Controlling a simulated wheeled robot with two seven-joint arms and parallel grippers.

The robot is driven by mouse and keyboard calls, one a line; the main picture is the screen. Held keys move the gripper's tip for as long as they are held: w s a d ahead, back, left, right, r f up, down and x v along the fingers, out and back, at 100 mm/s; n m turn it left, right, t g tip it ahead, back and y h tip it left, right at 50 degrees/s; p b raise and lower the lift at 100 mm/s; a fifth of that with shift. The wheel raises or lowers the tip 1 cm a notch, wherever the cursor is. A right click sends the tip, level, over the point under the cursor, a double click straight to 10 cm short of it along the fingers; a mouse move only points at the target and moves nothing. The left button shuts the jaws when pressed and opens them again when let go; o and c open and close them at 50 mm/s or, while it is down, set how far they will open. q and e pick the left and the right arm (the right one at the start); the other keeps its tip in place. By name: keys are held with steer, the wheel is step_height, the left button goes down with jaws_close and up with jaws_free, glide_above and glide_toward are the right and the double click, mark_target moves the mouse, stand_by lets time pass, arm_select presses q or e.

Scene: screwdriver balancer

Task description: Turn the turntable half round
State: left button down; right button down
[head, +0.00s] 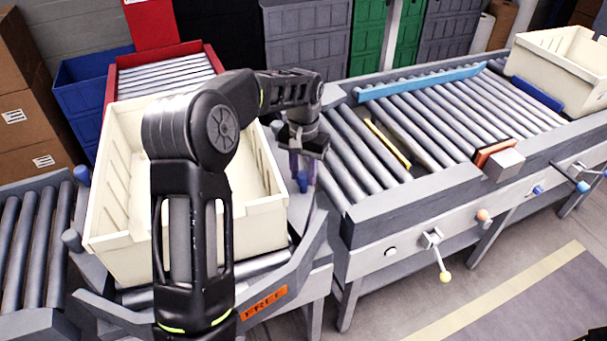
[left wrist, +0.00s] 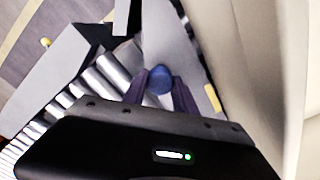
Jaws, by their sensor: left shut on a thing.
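The turntable (head: 300,212) is a grey plate with rollers, at the left of the head view. A large cream crate (head: 105,225) stands on it and hides most of it. A blue peg (head: 302,183) stands at the turntable's right edge. My left gripper (head: 303,168) points down there, shut on this peg. In the left wrist view the peg's round blue top (left wrist: 159,79) sits between the purple fingers (left wrist: 160,92). Another blue peg (head: 82,175) shows at the turntable's left side. My left arm hides part of the crate. My right gripper is out of view.
An orange label (head: 264,302) reading "FREE" is on the front frame. A roller conveyor (head: 430,120) runs right, with a second cream crate (head: 560,65) at its far end. A red-framed conveyor (head: 165,72) lies behind, another roller conveyor (head: 35,245) at left.

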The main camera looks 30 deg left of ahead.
arm_select(q)
steer(key=shift+w+a+n, duration=0.3)
steer(key=shift+w+a, duration=0.1)
steer(key=shift+w, duration=0.35)
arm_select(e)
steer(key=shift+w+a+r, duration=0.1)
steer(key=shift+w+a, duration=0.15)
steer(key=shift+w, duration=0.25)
arm_select(q)
steer(key=c, duration=1)
jaws_free()
step_height(320, 180, up, 8)
steer(key=shift+f, duration=0.1)
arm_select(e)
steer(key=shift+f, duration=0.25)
